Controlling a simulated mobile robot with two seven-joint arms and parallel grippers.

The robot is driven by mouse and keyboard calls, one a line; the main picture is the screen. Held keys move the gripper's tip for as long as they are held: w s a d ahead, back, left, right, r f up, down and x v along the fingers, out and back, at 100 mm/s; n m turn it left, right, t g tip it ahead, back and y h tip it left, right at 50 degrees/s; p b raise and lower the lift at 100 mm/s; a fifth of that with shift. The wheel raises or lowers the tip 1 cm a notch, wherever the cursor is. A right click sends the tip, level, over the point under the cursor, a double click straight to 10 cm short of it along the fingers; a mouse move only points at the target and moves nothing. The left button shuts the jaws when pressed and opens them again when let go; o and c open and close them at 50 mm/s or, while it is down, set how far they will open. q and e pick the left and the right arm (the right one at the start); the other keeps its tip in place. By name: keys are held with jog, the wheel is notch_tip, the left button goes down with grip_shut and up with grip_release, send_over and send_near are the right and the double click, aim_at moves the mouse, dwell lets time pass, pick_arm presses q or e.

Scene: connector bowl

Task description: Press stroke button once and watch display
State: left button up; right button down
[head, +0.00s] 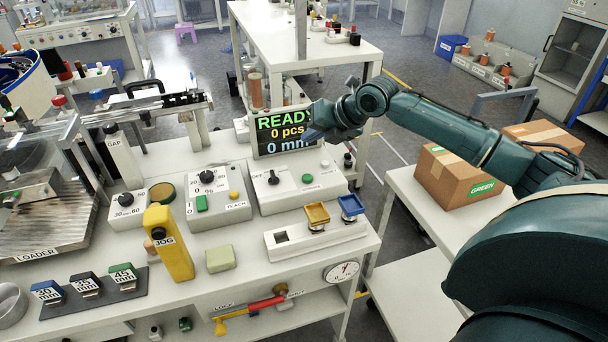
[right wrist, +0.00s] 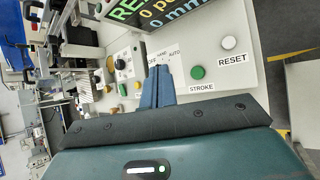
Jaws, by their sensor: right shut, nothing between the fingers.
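The display (head: 282,132) stands on the bench and reads READY, 0 pcs and 0 mm; part of it shows at the top of the right wrist view (right wrist: 165,12). The green stroke button (head: 307,178) is on the white control box; in the right wrist view the button (right wrist: 197,72) sits just above its STROKE label. My right gripper (head: 318,124) is in front of the display's right edge, covering a little of it. Its fingers (right wrist: 157,86) are together and empty, left of the stroke button in the wrist view. My left gripper is out of view.
A white RESET button (right wrist: 229,42) is close to the stroke button. A black selector knob (head: 272,177) is on the same box. The dial box (head: 219,195) and yellow JOG pendant (head: 169,243) stand to the left. A cardboard box (head: 459,177) is on the right table.

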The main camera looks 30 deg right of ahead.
jog(key=f+b, duration=0.1)
jog(key=b, duration=0.7)
send_over(311, 179)
notch_tip(311, 179, down, 6)
jog(key=shift+r, duration=0.1)
jog(key=shift+f, duration=1.05)
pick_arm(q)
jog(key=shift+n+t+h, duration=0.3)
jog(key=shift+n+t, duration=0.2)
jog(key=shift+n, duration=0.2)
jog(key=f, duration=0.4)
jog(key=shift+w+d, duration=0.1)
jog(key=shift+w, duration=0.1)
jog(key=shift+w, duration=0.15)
